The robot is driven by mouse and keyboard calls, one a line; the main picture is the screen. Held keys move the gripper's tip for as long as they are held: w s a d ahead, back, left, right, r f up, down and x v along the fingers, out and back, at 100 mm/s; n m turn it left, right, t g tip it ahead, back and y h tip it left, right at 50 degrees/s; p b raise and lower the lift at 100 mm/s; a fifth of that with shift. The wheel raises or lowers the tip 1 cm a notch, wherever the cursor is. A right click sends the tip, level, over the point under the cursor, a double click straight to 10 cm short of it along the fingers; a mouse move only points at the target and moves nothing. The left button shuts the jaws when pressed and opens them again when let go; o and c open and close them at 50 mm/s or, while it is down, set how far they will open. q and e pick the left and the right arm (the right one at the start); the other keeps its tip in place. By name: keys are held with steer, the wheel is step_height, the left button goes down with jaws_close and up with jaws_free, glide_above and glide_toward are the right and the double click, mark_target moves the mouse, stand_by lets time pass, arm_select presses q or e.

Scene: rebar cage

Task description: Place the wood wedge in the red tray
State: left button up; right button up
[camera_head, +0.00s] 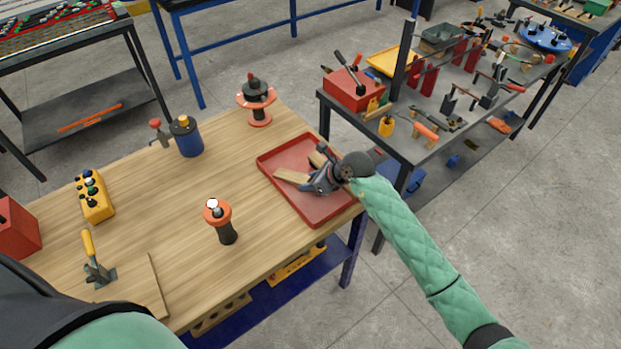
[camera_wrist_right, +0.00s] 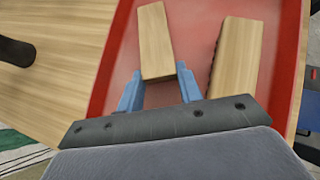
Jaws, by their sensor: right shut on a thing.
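The red tray (camera_head: 318,213) lies on the wooden workbench near its right end. My right gripper (camera_head: 308,184) is over the tray, shut on a wood wedge (camera_head: 290,177). In the right wrist view, this wedge (camera_wrist_right: 155,42) sits between the blue fingertips (camera_wrist_right: 160,84) and points away from them, over the tray floor. I cannot tell whether it touches the floor. A second wood piece (camera_wrist_right: 236,55) lies in the tray beside it, and shows partly behind the gripper in the head view (camera_head: 317,158). My left gripper is out of view.
On the workbench (camera_head: 150,235) stand an orange-topped black tool (camera_head: 220,222), a red-flanged spool (camera_head: 257,100), a blue can (camera_head: 187,137), a yellow control box (camera_head: 94,196) and a trowel (camera_head: 97,265). A dark bench (camera_head: 430,145) crowded with tools stands at right.

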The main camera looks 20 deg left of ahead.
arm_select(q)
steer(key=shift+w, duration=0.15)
arm_select(e)
steer(key=shift+f, duration=0.15)
steer(key=o, duration=0.7)
steer(key=shift+d, duration=0.2)
steer(key=b+v, duration=0.2)
steer(key=v, duration=0.3)
steer(key=shift+d+r+b, duration=0.2)
steer(key=shift+d+b, duration=0.05)
steer(key=shift+b, duration=0.15)
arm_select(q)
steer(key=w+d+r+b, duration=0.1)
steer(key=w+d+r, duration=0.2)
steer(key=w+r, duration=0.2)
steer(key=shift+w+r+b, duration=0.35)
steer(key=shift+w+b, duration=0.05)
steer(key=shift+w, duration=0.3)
arm_select(e)
steer(key=v, duration=0.6)
steer(key=shift+r, duration=0.25)
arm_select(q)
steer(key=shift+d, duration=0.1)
